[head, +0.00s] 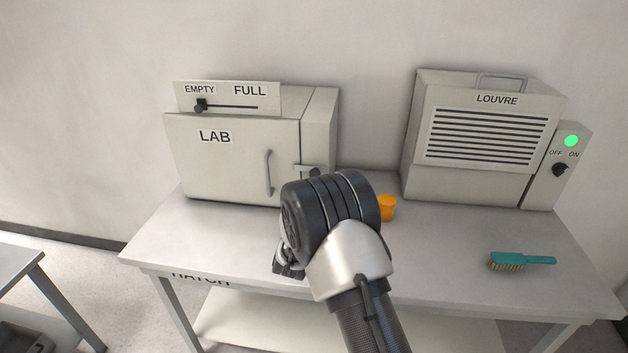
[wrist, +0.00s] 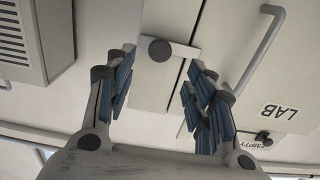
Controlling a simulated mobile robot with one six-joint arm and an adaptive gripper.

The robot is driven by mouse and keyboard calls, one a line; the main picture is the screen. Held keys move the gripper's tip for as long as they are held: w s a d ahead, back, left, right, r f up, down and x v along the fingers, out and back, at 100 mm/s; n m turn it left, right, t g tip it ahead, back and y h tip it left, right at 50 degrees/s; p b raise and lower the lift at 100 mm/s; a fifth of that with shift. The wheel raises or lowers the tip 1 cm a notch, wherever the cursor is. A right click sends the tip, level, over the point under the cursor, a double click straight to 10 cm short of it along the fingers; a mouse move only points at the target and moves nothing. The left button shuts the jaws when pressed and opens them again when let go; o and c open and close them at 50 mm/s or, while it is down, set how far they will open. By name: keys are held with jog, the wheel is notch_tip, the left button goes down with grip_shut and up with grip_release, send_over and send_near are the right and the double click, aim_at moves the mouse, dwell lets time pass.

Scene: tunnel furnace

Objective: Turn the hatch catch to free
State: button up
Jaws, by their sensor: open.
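The catch (head: 312,170) sits at the right edge of the LAB cabinet's door (head: 225,160). It has a round dark knob and a pale bar lying across the gap between door and frame, roughly level. In the wrist view, which is turned over, the catch (wrist: 160,50) lies beyond my fingers, its bar toward the door side. My gripper (wrist: 162,88) is open and empty, with its two padded fingers either side of the line to the knob and apart from it. In the head view my arm hides most of the gripper.
A door handle (head: 268,172) stands left of the catch. An EMPTY/FULL slider (head: 201,105) is at EMPTY. An orange cup (head: 387,208) stands behind my wrist. A LOUVRE unit (head: 485,135) and a teal brush (head: 525,259) are on the right of the bench (head: 440,245).

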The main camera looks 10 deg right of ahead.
aim_at(314, 175)
jog(key=b+x, duration=0.1)
jog(key=x, duration=0.7)
jog(key=shift+w, duration=0.1)
grip_shut()
dwell(0.4)
